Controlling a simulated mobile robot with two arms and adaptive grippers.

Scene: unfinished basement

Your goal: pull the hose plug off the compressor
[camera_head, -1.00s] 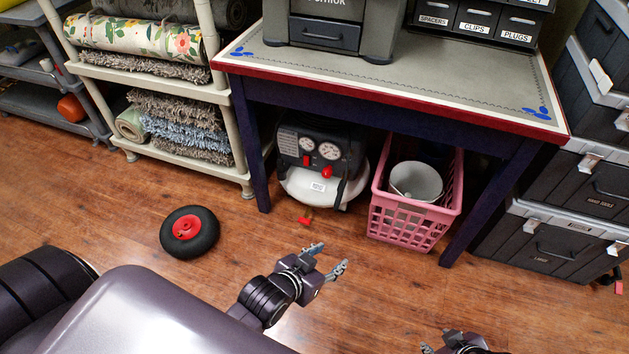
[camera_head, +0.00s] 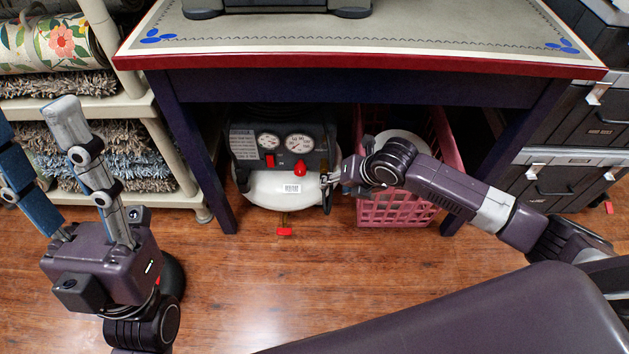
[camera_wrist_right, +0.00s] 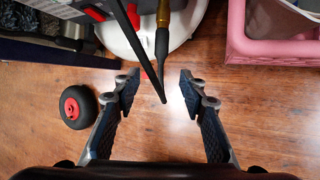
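The compressor (camera_head: 272,188) stands on the floor under the table, with a white tank, two gauges and red knobs. My right gripper (camera_head: 333,182) is at the right side of its tank, and its fingers are small there. Just beyond the fingertips there, a dark and brass fitting, seemingly the hose plug (camera_wrist_right: 162,48), points toward me from the tank. A black strip crosses beside it; I cannot tell if it is the hose. My left gripper (camera_head: 38,130) is raised at the left, open and empty.
The table (camera_head: 370,62) overhangs the compressor, its legs on either side. A pink crate (camera_head: 395,212) stands close on the right, behind my right arm. A wheel with a red hub (camera_wrist_right: 77,107) lies on the floor. Shelves of rugs (camera_head: 134,105) are at left.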

